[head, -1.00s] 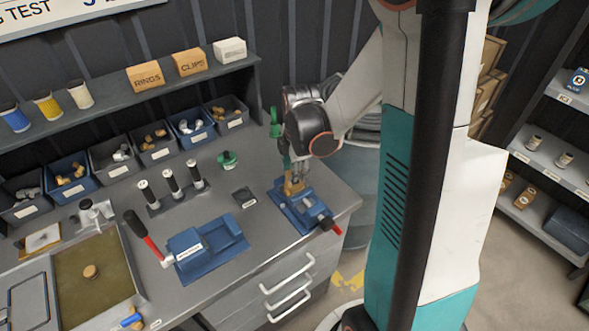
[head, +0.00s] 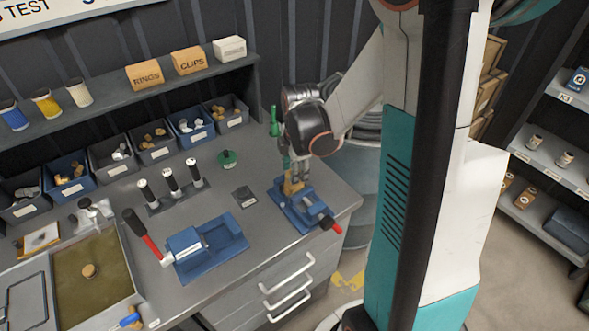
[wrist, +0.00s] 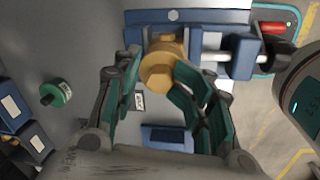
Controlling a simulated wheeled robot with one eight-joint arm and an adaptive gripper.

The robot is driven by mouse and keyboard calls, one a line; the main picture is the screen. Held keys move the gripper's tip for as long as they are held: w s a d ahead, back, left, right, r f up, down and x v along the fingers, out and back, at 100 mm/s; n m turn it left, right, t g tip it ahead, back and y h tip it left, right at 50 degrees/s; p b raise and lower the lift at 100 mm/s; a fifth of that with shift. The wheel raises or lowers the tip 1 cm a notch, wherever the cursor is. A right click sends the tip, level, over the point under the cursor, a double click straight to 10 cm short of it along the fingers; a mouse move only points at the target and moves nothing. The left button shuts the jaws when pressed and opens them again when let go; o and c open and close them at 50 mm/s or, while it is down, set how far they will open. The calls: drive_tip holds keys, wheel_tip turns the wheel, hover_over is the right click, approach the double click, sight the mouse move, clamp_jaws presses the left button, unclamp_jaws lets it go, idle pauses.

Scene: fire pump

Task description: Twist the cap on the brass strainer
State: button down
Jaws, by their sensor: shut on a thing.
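The brass strainer (head: 293,185) is held in a blue vise (head: 312,218) near the right front corner of the bench. In the wrist view its round brass cap (wrist: 160,70) faces the camera, with the vise (wrist: 185,18) behind it. My gripper (head: 291,168) reaches down onto it from above. In the wrist view the green-padded fingers of my gripper (wrist: 158,62) stand on both sides of the cap and are shut on it. The strainer's lower body is mostly hidden behind the cap and the vise.
Another blue fixture (head: 205,248) with a red-and-black handled tool (head: 145,238) stands farther left. A green upright object (head: 274,122) is close behind my gripper.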

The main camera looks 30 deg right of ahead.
drive_tip(key=m+b, duration=0.1)
drive_tip(key=m, duration=0.4)
drive_tip(key=shift+h, duration=0.3)
drive_tip(key=m, duration=0.5)
drive_tip(key=shift+f+g+b, duration=0.1)
drive_tip(key=shift+g+b, duration=0.25)
drive_tip(key=shift+g, duration=0.05)
drive_tip(key=shift+m, duration=0.3)
drive_tip(key=m, duration=0.5)
drive_tip(key=shift+g+h+b, duration=0.3)
drive_tip(key=shift+g+b, duration=0.1)
